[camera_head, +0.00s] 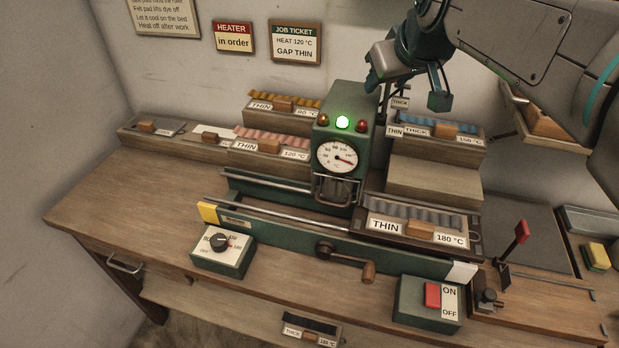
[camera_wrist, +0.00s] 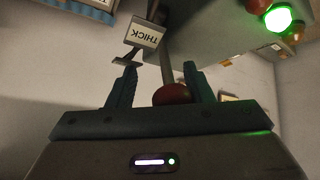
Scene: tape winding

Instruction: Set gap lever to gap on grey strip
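The gap lever shows in the wrist view as a pale rod with a dark red knob (camera_wrist: 172,94). The knob is between the two fingers of my gripper (camera_wrist: 158,85), closer to the right finger, with clear space on the left. The fingers are apart. The rod is beside the THICK plate (camera_wrist: 146,33); I cannot tell its exact setting. In the head view my gripper (camera_head: 404,90) is above the THICK plate (camera_head: 400,102) and THIN plate (camera_head: 394,131), right of the green machine (camera_head: 346,107). The grey strip (camera_head: 425,210) is in a tray labelled THIN, 180 °C.
A shelf with a blue strip (camera_head: 425,126), labelled THICK and 150 °C, stands right of the gap plates. Orange (camera_head: 285,97) and pink (camera_head: 272,137) strips sit left of the machine. A job ticket (camera_head: 295,44) reads HEAT 120 °C, GAP THIN. The green lamp (camera_head: 342,122) is lit.

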